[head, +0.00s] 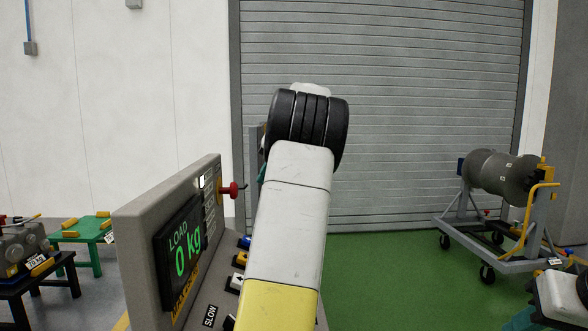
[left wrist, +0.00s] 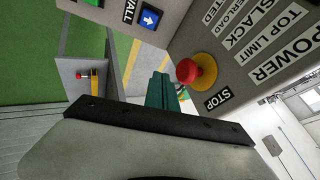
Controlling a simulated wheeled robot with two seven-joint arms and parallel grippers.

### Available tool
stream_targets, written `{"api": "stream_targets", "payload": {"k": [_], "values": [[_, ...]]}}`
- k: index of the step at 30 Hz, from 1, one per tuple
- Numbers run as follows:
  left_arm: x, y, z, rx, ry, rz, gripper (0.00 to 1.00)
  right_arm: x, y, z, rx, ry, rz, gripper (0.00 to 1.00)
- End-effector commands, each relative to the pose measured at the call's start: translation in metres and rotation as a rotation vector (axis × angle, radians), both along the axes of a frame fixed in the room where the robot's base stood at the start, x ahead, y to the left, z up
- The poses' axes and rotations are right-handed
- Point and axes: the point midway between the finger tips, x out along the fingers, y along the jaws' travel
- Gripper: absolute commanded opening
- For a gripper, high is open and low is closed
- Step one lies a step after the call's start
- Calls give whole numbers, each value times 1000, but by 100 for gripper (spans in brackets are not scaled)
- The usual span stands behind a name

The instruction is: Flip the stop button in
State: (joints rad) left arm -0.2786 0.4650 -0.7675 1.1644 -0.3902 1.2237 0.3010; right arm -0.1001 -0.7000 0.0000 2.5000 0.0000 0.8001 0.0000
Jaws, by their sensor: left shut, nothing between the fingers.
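The red stop button (head: 232,189) sticks out from the upper right side of the grey control panel (head: 140,235) in the head view. In the left wrist view the red button (left wrist: 195,68) sits on a yellow base, beside a STOP label (left wrist: 217,99). My left gripper (left wrist: 160,92) has teal fingers, shut and empty. They show just left of the button in that view, and I cannot tell whether they touch it. In the head view my left arm hides most of that gripper; only a teal sliver shows.
The panel has a LOAD 0 kg display (head: 183,248) and coloured switches (head: 241,258) on its lower ledge. A wheeled stand with a grey cylinder (head: 500,172) is at the right. A green table (head: 88,232) and dark table (head: 35,275) stand left. A grey shutter (head: 400,100) closes the back.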

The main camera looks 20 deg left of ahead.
Motion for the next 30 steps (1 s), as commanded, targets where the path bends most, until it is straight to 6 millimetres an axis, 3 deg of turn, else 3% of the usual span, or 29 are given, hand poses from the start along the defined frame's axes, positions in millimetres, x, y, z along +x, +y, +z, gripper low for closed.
{"api": "stream_targets", "payload": {"k": [6, 15, 30], "values": [[4, 28, -38, 0, 3, 2, 0, 0, 0, 0, 0, 0, 0, 36], [-13, 58, -34, 1, 0, 1, 0, 0, 0, 0, 0, 0, 0, 36], [-19, 68, -34, 0, -1, 1, 0, 0, 0, 0, 0, 0, 0, 36]]}}
